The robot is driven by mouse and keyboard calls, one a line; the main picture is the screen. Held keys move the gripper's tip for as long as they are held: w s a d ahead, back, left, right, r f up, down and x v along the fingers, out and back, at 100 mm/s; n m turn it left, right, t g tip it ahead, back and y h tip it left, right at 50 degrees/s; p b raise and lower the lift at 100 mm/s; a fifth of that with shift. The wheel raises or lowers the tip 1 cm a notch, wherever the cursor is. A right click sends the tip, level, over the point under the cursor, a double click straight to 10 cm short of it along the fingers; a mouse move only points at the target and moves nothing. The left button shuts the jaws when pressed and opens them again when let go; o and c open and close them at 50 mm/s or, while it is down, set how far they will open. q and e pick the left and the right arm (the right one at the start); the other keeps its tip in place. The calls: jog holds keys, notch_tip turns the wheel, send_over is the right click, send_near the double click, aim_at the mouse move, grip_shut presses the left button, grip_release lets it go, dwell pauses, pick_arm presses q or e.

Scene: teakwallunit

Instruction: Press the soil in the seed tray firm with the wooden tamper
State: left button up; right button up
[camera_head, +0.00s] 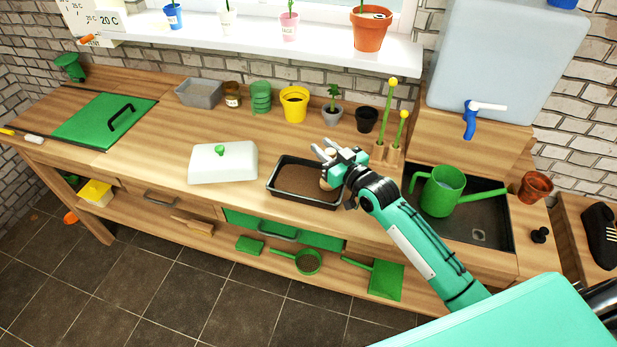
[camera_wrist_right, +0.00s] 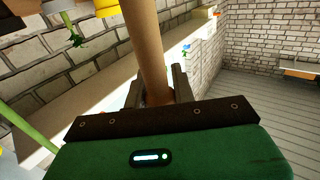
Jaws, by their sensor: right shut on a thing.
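The black seed tray (camera_head: 300,202) sits near the front edge of the wooden bench in the head view, with brown soil (camera_head: 296,179) in it. My right gripper (camera_head: 328,158) is over the tray's right end, shut on the wooden tamper (camera_head: 326,184). In the head view the tamper is mostly hidden by the gripper; its lower part shows over the soil at that end. I cannot tell whether it touches the soil. In the right wrist view the tamper's round wooden shaft (camera_wrist_right: 147,45) runs between the fingers (camera_wrist_right: 155,92). My left gripper is not in view.
A white lid with a green knob (camera_head: 223,165) lies left of the tray. A yellow pot (camera_head: 294,104), a small plant pot (camera_head: 332,115) and a black pot (camera_head: 367,120) stand behind it. A green watering can (camera_head: 440,192) stands in the sink at right.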

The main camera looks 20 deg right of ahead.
jog(key=shift+s+d+f, duration=0.1)
jog(key=shift+f, duration=0.1)
dwell(0.4)
jog(key=shift+f+b, duration=0.75)
jog(key=shift+f, duration=0.3)
jog(key=shift+r, duration=0.1)
jog(key=shift+r+p, duration=1.05)
jog(key=shift+p, duration=0.05)
